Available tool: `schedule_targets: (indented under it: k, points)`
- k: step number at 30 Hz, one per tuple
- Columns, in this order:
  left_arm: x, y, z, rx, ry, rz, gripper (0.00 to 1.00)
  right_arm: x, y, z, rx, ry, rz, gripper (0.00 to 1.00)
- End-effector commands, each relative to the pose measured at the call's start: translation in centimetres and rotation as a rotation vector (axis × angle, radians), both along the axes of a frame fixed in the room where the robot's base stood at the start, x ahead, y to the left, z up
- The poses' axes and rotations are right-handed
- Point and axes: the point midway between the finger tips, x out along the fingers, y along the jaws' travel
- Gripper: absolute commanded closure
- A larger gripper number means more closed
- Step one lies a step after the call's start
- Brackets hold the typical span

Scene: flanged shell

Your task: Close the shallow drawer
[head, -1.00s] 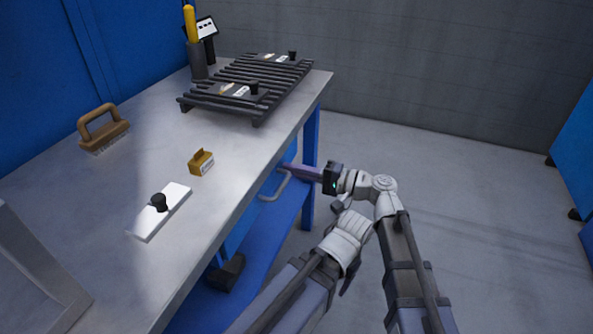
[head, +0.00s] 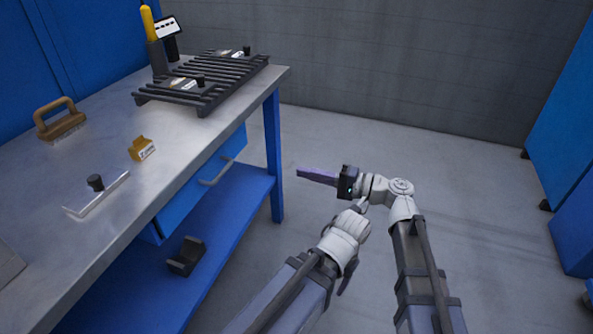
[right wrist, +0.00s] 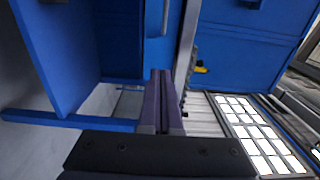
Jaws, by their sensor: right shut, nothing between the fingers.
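The blue drawer front (head: 190,196) sits under the tabletop of the workbench and looks about flush with its edge; any small gap is too fine to tell. Its grey bar handle (head: 216,172) sticks out from it. My right gripper (head: 300,173) is to the right of the handle, clear of the bench, with its purple fingers shut and empty. The closed fingers also show in the right wrist view (right wrist: 161,100), pointing toward the bench. They touch nothing.
A black bracket (head: 186,256) lies on the blue lower shelf (head: 215,225). The floor to the right is open.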

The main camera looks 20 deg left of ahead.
Motion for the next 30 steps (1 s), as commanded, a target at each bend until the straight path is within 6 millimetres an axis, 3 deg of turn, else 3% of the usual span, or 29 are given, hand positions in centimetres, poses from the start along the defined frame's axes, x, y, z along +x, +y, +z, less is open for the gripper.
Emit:
schedule_targets:
  k: [9, 15, 21, 30]
  points:
    - [0.0, 0.0, 0.0, 0.0, 0.0, 0.001, 0.33, -0.3, -6.1, 0.0, 0.0, 0.0, -0.002, 1.0]
    - [0.0, 0.0, 0.0, 0.0, 0.0, 0.001, 0.33, -0.4, -9.0, 0.0, 0.0, 0.0, -0.001, 1.0]
    - [0.0, 0.0, 0.0, 0.0, 0.0, 0.001, 0.33, -0.4, -10.5, 0.0, 0.0, 0.0, 0.0, 1.0]
    - [0.0, 0.0, 0.0, 0.0, 0.0, 0.0, 0.33, -0.5, -10.9, 0.0, 0.0, 0.0, 0.002, 1.0]
